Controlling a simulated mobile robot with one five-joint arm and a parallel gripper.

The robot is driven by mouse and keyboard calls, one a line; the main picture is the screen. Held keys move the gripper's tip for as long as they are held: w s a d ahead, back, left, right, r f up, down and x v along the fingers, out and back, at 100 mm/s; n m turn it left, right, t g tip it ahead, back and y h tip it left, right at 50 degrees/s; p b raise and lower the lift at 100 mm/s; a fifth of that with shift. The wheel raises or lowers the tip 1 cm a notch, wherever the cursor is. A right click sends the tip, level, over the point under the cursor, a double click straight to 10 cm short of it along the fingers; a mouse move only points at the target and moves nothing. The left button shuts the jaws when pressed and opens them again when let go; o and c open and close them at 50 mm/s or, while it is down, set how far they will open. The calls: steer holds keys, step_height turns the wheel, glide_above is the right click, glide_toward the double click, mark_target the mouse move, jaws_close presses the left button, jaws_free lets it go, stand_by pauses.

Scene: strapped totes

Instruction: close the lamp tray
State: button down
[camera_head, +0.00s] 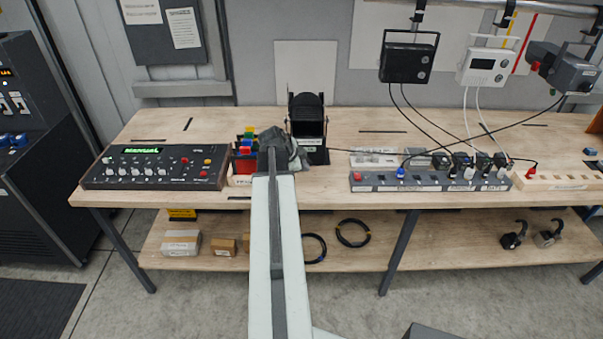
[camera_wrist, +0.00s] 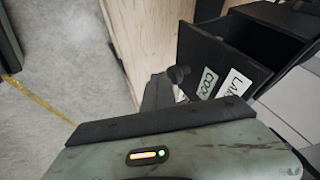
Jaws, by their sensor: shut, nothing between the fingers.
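The lamp tray (camera_wrist: 225,60) is a dark open-topped drawer at upper right in the wrist view. It stands pulled out, with its hollow inside showing. Its front carries two pale labels and a round dark knob (camera_wrist: 179,73). In the head view the black lamp housing (camera_head: 307,112) stands at the bench's back middle; the tray there is largely hidden by my arm. My gripper (camera_wrist: 158,91) is shut and empty, with its dark fingers close beside the knob. I cannot tell whether they touch it. My gripper also shows in the head view (camera_head: 283,148), in front of the housing.
A control panel (camera_head: 155,167) and a bin of coloured pieces (camera_head: 244,160) lie left of my gripper. A socket strip (camera_head: 430,181) with plugs and cables lies right. Hanging units (camera_head: 408,62) are above. Bare bench (camera_head: 350,120) shows right of the housing.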

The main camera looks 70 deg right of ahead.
mark_target(304, 146)
steer(key=shift+d+r, duration=0.1)
steer(key=shift+d, duration=0.1)
steer(key=shift+w, duration=0.1)
steer(key=w+d, duration=0.1)
steer(key=d, duration=0.2)
steer(key=w+d, duration=0.1)
steer(key=d, duration=0.2)
steer(key=w+d, duration=0.2)
steer(key=d, duration=0.2)
steer(key=shift+d+r, duration=0.1)
